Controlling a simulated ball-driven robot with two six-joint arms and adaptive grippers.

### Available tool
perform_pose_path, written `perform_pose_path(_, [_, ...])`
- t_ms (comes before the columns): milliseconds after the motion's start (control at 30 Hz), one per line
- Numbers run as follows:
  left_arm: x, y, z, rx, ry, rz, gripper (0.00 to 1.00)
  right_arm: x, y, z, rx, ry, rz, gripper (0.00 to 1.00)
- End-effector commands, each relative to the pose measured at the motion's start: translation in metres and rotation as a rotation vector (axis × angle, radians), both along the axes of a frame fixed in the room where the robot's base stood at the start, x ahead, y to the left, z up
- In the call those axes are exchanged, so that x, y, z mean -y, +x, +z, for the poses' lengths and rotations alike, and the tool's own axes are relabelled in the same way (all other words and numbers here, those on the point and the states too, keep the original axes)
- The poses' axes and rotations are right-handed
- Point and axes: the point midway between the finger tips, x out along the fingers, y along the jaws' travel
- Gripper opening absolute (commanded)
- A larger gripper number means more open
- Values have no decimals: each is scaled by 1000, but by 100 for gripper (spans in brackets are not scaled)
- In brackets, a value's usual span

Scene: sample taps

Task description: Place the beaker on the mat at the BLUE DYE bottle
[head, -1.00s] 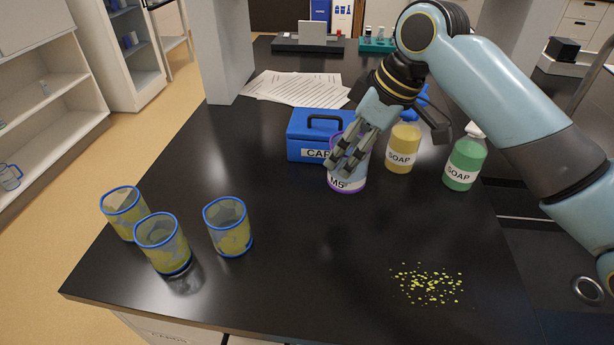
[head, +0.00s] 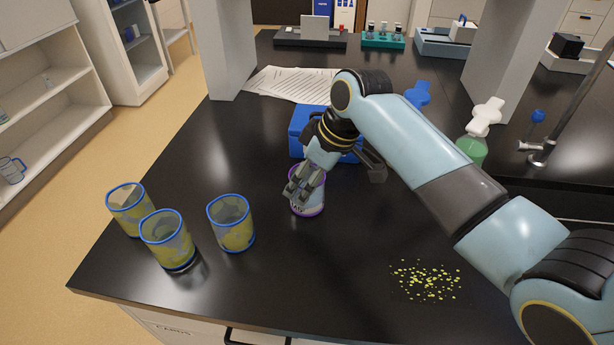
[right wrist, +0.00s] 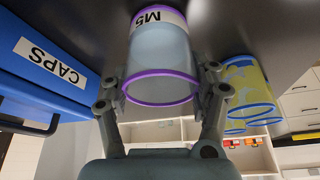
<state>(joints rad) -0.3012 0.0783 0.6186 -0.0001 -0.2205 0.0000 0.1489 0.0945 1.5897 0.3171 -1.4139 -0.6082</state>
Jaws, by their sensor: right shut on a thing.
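My right gripper (head: 303,183) is shut on a clear beaker with a purple rim (head: 309,207), near the middle of the black bench. The right wrist view shows the beaker (right wrist: 162,60) between the two fingers (right wrist: 160,95), with a label reading M5. It looks upright; whether its base touches the bench I cannot tell. I see no bottle labelled BLUE DYE and no clear mat. My left gripper is not in view.
Three blue-rimmed, yellow-patched beakers (head: 232,225) stand at the left. A blue CAPS box (right wrist: 45,60) is behind my gripper. A green bottle with a white cap (head: 474,148) and a blue cap (head: 418,95) show behind my arm. Yellow specks (head: 428,280) lie front right.

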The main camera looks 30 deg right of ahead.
Motion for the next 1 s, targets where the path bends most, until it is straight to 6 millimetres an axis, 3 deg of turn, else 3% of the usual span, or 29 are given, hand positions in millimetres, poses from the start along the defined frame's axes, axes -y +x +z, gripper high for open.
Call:
perform_pose_path(133, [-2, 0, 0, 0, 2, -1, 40, 0, 0, -2, 0, 0, 0, 25])
perform_pose_path(167, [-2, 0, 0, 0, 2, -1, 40, 0, 0, -2, 0, 0, -1, 65])
perform_pose_path(333, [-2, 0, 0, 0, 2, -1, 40, 0, 0, -2, 0, 0, -1, 86])
perform_pose_path(667, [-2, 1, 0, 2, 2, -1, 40, 1, 0, 2, 1, 0, 0, 86])
perform_pose_path(767, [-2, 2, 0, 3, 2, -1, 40, 4, -4, 14, 3, 1, -1, 86])
perform_pose_path(1000, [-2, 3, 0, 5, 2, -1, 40, 16, -20, 63, 5, -3, 0, 86])
